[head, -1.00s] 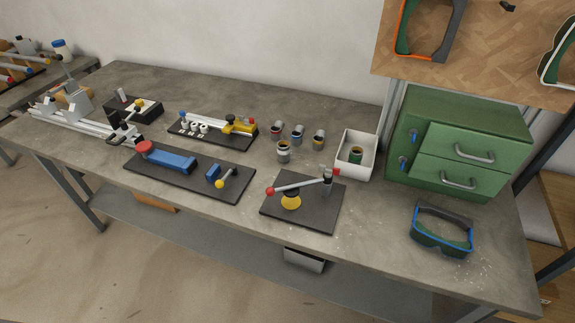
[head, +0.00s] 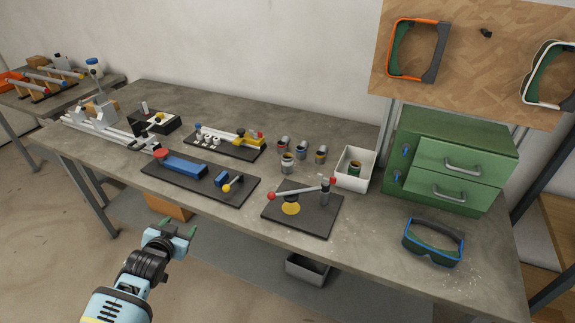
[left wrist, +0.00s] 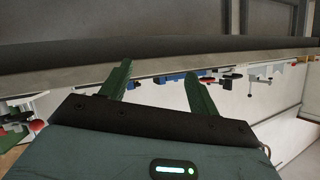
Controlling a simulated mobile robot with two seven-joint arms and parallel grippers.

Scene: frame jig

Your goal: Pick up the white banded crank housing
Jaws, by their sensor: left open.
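Several small cylindrical housings stand upright on the bench, left of the white bin, in the head view. The nearest one, with a pale band, looks like the white banded crank housing (head: 287,162); its band is small and hard to make out. My left gripper (head: 172,227) is in front of the bench at lower left, open and empty, well away from the housings. Its green fingers also show apart in the left wrist view (left wrist: 158,75), where I cannot pick out the housing. My right gripper is not in view.
A black plate with a red-knobbed lever (head: 300,215) lies in front of the housings. A white bin (head: 341,172) holding one housing is at their right. A blue clamp plate (head: 200,180) lies left, near the front edge. A green drawer cabinet (head: 450,150) stands right.

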